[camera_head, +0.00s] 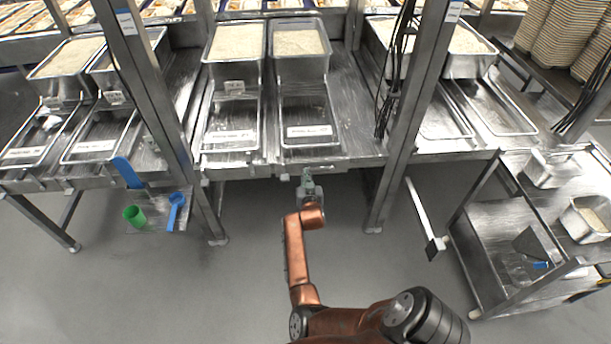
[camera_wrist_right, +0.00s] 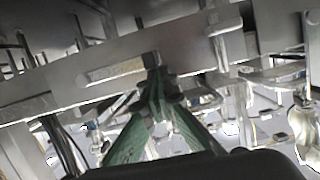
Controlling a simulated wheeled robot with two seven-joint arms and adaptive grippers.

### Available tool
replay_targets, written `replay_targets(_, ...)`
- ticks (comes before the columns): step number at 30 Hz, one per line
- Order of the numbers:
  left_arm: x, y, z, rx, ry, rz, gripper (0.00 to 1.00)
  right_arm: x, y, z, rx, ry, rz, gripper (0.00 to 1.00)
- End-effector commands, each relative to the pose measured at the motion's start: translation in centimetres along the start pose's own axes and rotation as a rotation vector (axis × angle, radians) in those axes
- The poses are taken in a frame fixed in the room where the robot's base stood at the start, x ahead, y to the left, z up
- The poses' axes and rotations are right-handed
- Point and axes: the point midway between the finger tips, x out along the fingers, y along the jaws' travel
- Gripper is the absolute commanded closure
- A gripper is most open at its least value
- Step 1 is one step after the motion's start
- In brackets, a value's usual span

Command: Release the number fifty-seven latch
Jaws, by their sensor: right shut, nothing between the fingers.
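My right gripper (camera_head: 307,178) reaches up from below to the front edge of the middle table (camera_head: 345,158), beneath the right one of its two front trays. In the right wrist view its green fingers (camera_wrist_right: 155,82) come together at the tips, shut with nothing held. A small dark block (camera_wrist_right: 151,59) sits on a grey metal rail (camera_wrist_right: 60,90) right at the fingertips; I cannot tell whether they touch it. No number fifty-seven is readable, so I cannot tell which part is that latch. My left gripper is not in view.
Trays of rice (camera_head: 299,42) stand behind empty labelled trays. Steel posts (camera_head: 405,120) flank the middle table. A metal cart (camera_head: 490,225) stands right. The floor in front is clear.

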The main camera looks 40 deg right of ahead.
Motion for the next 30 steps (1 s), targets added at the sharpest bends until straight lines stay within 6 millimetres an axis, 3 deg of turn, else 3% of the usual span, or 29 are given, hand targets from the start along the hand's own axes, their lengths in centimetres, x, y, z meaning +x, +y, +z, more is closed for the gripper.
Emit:
replay_targets(9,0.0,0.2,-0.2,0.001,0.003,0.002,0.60,-1.5,-0.2,-6.3,-0.002,0.013,0.000,1.00)
replay_targets(15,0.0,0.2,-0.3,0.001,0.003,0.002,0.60,-2.1,-0.2,-8.8,-0.001,0.014,0.000,1.00)
replay_targets(30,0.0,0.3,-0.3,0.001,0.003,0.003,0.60,-2.3,-0.3,-9.5,-0.002,0.014,-0.001,1.00)
